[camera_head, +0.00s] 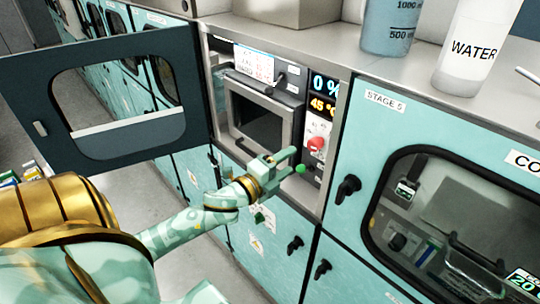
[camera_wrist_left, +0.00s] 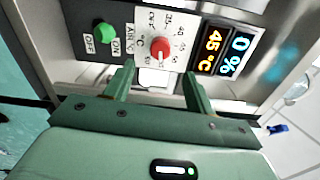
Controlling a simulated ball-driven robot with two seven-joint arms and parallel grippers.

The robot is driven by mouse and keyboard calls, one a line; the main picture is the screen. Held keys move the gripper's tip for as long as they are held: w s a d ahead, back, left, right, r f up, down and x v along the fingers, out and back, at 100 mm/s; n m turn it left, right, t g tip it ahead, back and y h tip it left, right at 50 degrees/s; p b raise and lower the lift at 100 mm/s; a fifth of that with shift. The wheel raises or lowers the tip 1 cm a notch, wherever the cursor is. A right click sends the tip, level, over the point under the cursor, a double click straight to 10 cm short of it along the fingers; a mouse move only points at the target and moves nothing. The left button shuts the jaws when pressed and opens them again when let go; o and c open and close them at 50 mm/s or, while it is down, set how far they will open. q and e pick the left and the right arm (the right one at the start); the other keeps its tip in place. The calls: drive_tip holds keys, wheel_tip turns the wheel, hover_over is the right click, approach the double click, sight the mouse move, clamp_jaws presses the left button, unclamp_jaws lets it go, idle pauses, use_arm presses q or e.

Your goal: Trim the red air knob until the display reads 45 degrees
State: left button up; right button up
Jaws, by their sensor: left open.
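The red air knob (camera_head: 317,144) is on the white panel right of the small oven-like chamber, and also shows in the left wrist view (camera_wrist_left: 160,49). The display's orange line (camera_head: 322,107) reads 45 °C, with a blue 0 % (camera_head: 326,85) above it; both also show in the left wrist view. My left gripper (camera_head: 291,162) is open and empty in front of the panel. In the left wrist view its fingertips (camera_wrist_left: 157,72) are apart, with the knob just beyond the gap between them. I cannot tell any contact. My right gripper is not in view.
A green knob (camera_wrist_left: 105,33) marked OFF and ON is beside the red one. A dark windowed door (camera_head: 105,148) stands open at the left. A blue beaker (camera_head: 390,25) and a WATER bottle (camera_head: 474,45) stand on the counter above.

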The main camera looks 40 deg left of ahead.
use_arm(q)
drive_tip(key=s, duration=0.5)
drive_tip(key=shift+s+a+b, duration=0.2)
drive_tip(key=shift+s+b, duration=0.15)
drive_tip(key=shift+b, duration=0.05)
